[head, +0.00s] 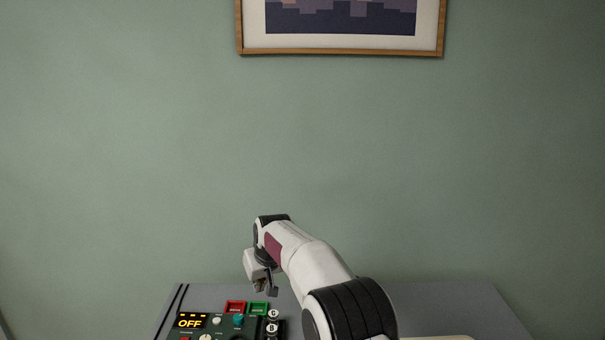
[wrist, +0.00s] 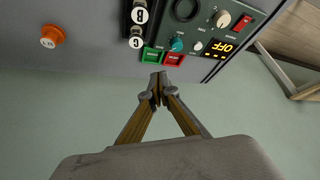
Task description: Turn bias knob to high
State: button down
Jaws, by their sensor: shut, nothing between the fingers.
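The dark green control panel (wrist: 205,28) carries a cream knob (wrist: 222,19), a teal knob (wrist: 176,44) and a small white button or lamp (wrist: 198,46). Their labels are too small to read, so I cannot tell which knob is bias. A display (wrist: 219,49) reads OFF in the head view (head: 190,322). My gripper (wrist: 158,82) is shut and empty. In the wrist view its tips appear just beyond the panel's red and green edge blocks, apart from the knobs. In the head view, my gripper (head: 268,288) hangs above the back of the bench.
A red block (wrist: 173,59) and a green block (wrist: 152,56) sit at the panel's edge. Black lettered cylinders (wrist: 137,28) stand beside it. An orange knob-like object (wrist: 52,36) lies farther along the grey bench (head: 440,300). A green wall (head: 480,180) rises behind.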

send_over(237, 327)
jog(key=d, duration=0.3)
notch_tip(237, 327, down, 8)
jog(key=shift+s+d+r+n, duration=0.1)
jog(key=shift+s+d+n, duration=0.1)
jog(key=shift+s+n, duration=0.15)
jog(key=shift+f, duration=3.5)
jog(key=shift+w+a, duration=0.1)
jog(key=shift+a, duration=0.05)
jog(key=shift+s+a, duration=0.4)
jog(key=shift+a, duration=0.1)
jog(key=shift+s+a, duration=0.15)
jog(key=shift+a, duration=0.35)
jog(key=shift+s, duration=0.15)
